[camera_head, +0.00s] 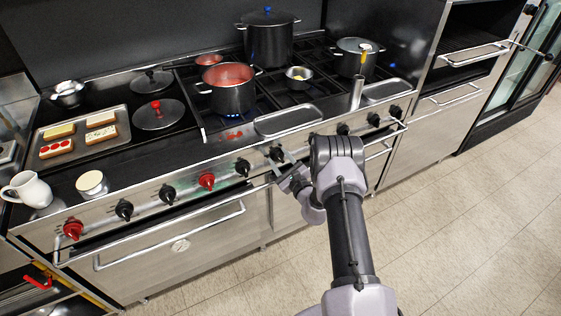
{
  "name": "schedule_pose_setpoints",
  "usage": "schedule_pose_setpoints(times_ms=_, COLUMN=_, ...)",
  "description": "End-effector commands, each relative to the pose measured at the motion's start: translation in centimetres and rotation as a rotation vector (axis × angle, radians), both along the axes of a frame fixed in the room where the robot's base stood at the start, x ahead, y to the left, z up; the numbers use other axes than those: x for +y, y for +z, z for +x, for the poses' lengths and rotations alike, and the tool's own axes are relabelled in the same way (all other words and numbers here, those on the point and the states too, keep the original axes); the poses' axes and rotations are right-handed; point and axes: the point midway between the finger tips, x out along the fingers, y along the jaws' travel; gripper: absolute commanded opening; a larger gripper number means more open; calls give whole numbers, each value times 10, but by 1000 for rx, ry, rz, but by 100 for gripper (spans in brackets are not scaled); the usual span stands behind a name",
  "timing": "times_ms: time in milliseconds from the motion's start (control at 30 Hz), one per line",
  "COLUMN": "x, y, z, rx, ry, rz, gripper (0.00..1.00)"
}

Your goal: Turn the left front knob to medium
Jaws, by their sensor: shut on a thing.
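A row of knobs runs along the front panel of the steel range (140,201). My gripper (279,162) is at the panel near the middle of the row. It is shut on a black knob (276,153), which its fingers partly cover. The exact angle of this knob is too small to tell. A black knob (242,167) and a red knob (207,181) are to the left of it. Blue flame shows under the red-filled pot (231,98). I cannot tell which knob is the left front one.
Oven handle bars (170,235) stick out below the panel. A tall pot (267,40), a lidded pot (352,62) and a small pan (299,77) stand on the burners. A tray of bread slices (115,142) and a white jug (30,190) are at left. The tiled floor (460,235) at right is clear.

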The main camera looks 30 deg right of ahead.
Motion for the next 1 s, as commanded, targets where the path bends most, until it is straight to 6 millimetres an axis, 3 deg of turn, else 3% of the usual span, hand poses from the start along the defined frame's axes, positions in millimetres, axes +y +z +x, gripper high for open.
schedule_pose_setpoints(times_ms=500, x=4, y=-7, z=0, rx=-15, ry=-1, rz=-453, gripper=6)
schedule_pose_setpoints(times_ms=1000, x=6, y=-8, z=0, rx=-23, ry=-2, rz=-672, gripper=6)
